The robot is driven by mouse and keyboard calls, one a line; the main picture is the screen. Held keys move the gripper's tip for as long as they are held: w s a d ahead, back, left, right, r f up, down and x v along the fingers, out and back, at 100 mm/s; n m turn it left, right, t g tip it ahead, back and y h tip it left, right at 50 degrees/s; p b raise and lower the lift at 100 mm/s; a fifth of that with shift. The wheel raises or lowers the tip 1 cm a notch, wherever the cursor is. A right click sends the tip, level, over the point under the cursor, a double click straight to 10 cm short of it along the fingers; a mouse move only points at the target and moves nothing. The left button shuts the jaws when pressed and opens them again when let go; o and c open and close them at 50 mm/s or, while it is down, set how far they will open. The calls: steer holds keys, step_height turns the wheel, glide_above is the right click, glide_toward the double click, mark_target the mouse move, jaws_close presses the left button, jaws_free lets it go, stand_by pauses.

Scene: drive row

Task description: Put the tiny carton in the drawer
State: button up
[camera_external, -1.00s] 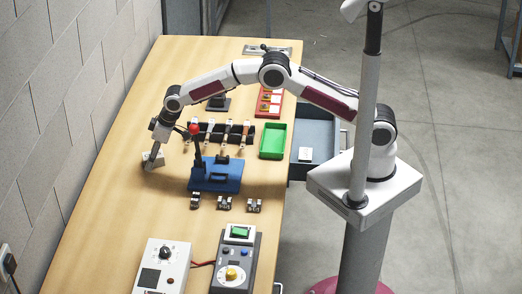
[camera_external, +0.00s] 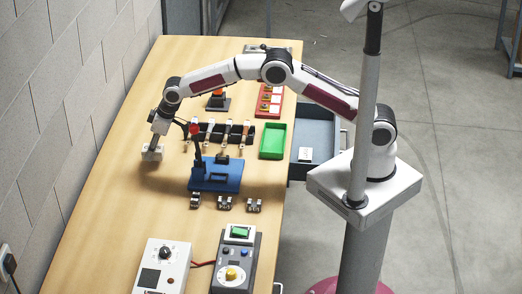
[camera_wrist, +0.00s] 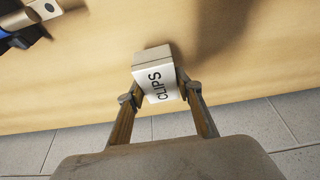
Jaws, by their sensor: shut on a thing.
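The tiny carton (camera_wrist: 155,82) is a small white box marked "CLIPS" in the wrist view. My gripper (camera_wrist: 160,95) is shut on it, one finger on each side. In the external view the carton (camera_external: 152,153) hangs under my gripper (camera_external: 154,146) at the left side of the table, near the wall. It appears to be a little above the tabletop. The drawer (camera_external: 316,135) is grey and stands pulled open at the table's right edge. A small white box (camera_external: 305,154) lies inside it.
A blue block with a red-knobbed lever (camera_external: 216,175) stands between my gripper and the drawer. A row of black clamps (camera_external: 222,132) and a green tray (camera_external: 273,140) lie beyond it. Several small metal parts (camera_external: 224,203) and two control boxes (camera_external: 235,262) are nearer the front.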

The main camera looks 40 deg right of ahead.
steer(key=shift+r, duration=3.4)
steer(key=w+d+f+m+t+h, duration=0.15)
steer(key=w+d, duration=0.25)
steer(key=d, duration=1)
steer(key=w+d+m+g, duration=0.1)
steer(key=w+d+m, duration=0.2)
steer(key=d, duration=1.2)
steer(key=s+d+m, duration=0.1)
steer(key=s+d, duration=0.2)
steer(key=d, duration=0.5)
steer(key=s+d+f+m+h, duration=0.1)
steer(key=s+d, duration=0.3)
steer(key=d, duration=0.5)
steer(key=s+d+f+m+t+h, duration=0.1)
steer(key=s+d, duration=0.3)
steer(key=d, duration=0.5)
steer(key=shift+d+f+m, duration=0.15)
steer(key=shift+f+m, duration=0.05)
steer(key=shift+m, duration=0.55)
steer(key=shift+s+d+f, duration=0.1)
steer(key=shift+s+d, duration=0.45)
steer(key=shift+s+d+f+n+y, duration=0.45)
steer(key=shift+d+n, duration=0.25)
steer(key=shift+n, duration=0.2)
steer(key=shift+s+d+f+n+y, duration=0.2)
steer(key=shift+s+d+n+y, duration=0.15)
steer(key=shift+n, duration=0.35)
